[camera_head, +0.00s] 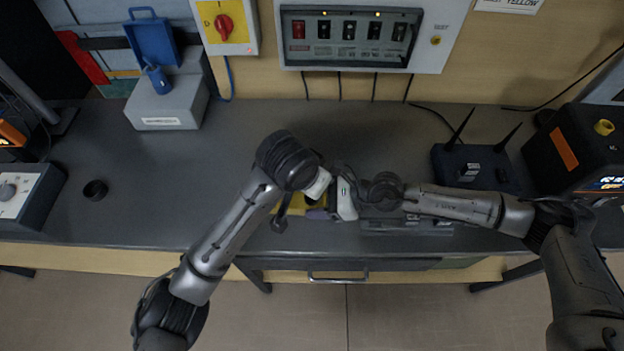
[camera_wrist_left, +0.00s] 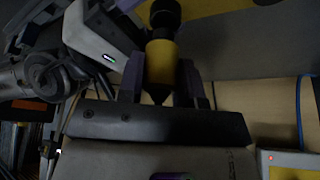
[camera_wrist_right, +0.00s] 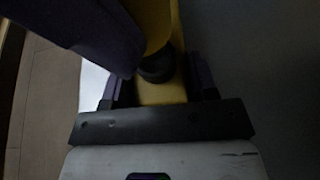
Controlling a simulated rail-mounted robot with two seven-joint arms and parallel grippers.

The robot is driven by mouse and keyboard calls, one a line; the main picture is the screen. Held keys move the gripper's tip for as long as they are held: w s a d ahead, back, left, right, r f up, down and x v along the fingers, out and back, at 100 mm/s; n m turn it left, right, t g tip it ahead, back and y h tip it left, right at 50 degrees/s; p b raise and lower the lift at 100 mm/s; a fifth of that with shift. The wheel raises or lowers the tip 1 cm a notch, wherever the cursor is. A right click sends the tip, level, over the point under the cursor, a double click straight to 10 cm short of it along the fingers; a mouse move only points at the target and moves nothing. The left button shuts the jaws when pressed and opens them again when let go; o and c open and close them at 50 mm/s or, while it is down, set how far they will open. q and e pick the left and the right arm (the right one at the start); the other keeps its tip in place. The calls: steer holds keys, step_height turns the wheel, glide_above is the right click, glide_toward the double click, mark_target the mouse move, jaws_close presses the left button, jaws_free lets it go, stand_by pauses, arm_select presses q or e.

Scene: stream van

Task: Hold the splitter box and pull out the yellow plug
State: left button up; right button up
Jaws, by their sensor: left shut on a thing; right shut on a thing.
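The yellow splitter box (camera_head: 290,206) lies near the bench's front edge in the head view, partly hidden by my grippers. My right gripper (camera_wrist_right: 157,92) is shut on the yellow box (camera_wrist_right: 160,94), which fills the space between its purple fingers. My left gripper (camera_wrist_left: 160,78) is shut on the yellow plug (camera_wrist_left: 160,66), with a black part (camera_wrist_left: 164,18) at its far end. The head view hides the plug behind my left wrist. Whether the plug sits in a socket is hidden.
A black router with antennas (camera_head: 470,168) stands to the right. A grey box with a blue padlock (camera_head: 168,104) stands at the back left. A small black ring (camera_head: 95,190) lies on the left, with clear bench (camera_head: 150,200) beside it.

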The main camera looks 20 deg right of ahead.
arm_select(q)
steer(key=shift+r, duration=0.2)
steer(key=shift+r, duration=1.3)
arm_select(e)
steer(key=o, duration=1.2)
steer(key=shift+c, duration=0.2)
